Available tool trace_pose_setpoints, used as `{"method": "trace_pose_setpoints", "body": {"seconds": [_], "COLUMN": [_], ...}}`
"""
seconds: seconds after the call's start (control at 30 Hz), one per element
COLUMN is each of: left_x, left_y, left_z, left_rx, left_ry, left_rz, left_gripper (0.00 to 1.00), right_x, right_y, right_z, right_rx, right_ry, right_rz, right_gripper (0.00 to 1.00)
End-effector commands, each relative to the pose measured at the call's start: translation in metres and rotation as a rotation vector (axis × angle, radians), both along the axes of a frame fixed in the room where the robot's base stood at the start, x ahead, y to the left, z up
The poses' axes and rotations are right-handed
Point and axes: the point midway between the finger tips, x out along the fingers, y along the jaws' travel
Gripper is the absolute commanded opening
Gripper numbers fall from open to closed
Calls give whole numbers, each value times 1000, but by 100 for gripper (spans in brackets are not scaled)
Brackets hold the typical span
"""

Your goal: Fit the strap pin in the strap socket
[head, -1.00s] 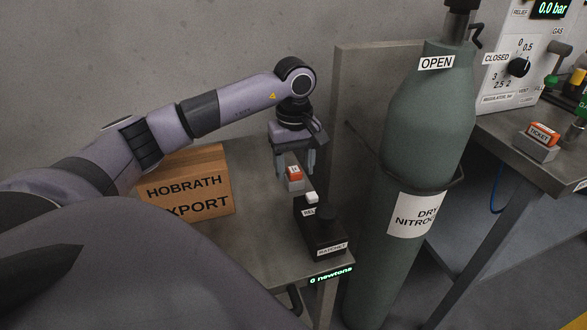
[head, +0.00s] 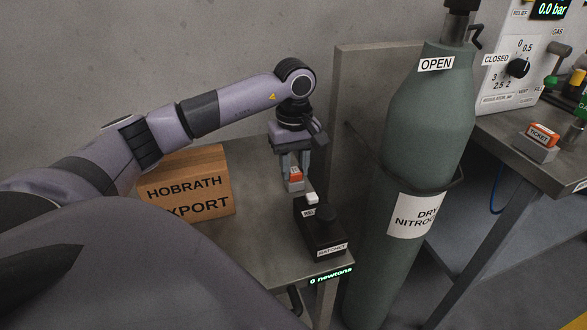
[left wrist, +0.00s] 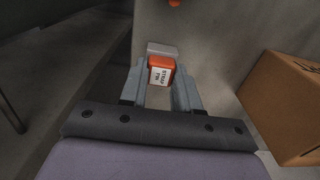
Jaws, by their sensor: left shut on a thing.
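The strap pin (head: 296,174) is a small orange piece with a white label, standing at a small pale grey block (head: 295,186) on the left table. My left gripper (head: 294,171) points down with its fingers closed on the pin's sides. In the left wrist view the orange pin (left wrist: 161,63) with its "STRAP PIN" label sits between the fingertips (left wrist: 160,78), and the pale block (left wrist: 162,49) shows just beyond it. I cannot make out the strap socket for certain. My right gripper is not in view.
A black ratchet unit (head: 322,228) with a white button stands in front of the pin at the table's edge. A cardboard box (head: 186,182) stands to the left. A tall green nitrogen cylinder (head: 425,130) stands to the right. A "0 newtons" readout (head: 331,275) shows below the table's front edge.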

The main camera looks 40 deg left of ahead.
Motion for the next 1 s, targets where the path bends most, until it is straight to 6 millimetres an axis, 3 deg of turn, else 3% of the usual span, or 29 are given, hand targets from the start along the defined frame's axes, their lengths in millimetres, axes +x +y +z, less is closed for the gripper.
{"method": "trace_pose_setpoints", "body": {"seconds": [1.0], "left_x": [0], "left_y": [0], "left_z": [39], "left_rx": [1], "left_ry": [0], "left_rz": [0], "left_gripper": [0], "right_x": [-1], "right_y": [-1], "right_z": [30], "right_rx": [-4], "right_ry": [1], "right_rz": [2], "right_gripper": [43]}}
